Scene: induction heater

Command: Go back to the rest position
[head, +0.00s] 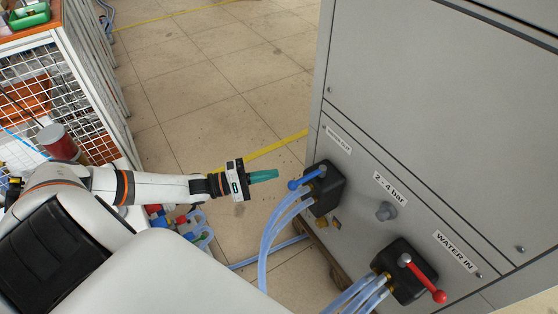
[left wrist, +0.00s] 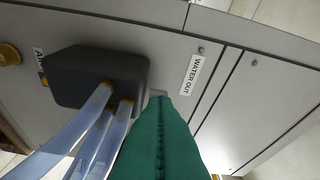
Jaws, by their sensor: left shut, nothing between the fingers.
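My left gripper (head: 263,176) has green fingers that are shut with nothing between them. It points right toward the blue-handled valve (head: 307,179) on the grey cabinet, with a gap between fingertips and handle. The green fingers also fill the lower middle of the left wrist view (left wrist: 160,140), where they hide the valve handle. The black valve block (left wrist: 95,76) with clear hoses shows there beside them. The "WATER OUT" label (left wrist: 192,75) is to its right. My right gripper is not in view.
The grey cabinet (head: 430,95) fills the right side. A red-handled valve (head: 425,280) sits at "WATER IN". Clear blue hoses (head: 268,245) hang from the valves. A white wire cage cart (head: 70,80) stands at the left. The tiled floor between (head: 215,85) is clear.

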